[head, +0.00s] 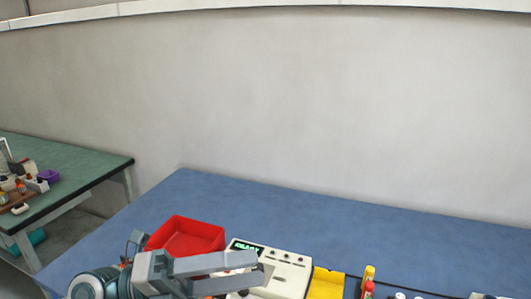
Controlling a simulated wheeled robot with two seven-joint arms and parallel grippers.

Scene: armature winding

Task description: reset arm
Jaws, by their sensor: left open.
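My left gripper (258,269) reaches in from the lower left over the blue table (300,222). Its two grey fingers point right, apart, with nothing seen between them. The fingers lie in front of a cream-coloured machine (285,270) with a small green display and several buttons, and hide part of it. I cannot tell whether they touch it. My right gripper is not in view.
A red bin (187,236) stands just behind my left gripper. A yellow tray (326,284) and small red and yellow items (369,279) are right of the machine. The table's back is clear. A green side table (85,168) with clutter stands at left.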

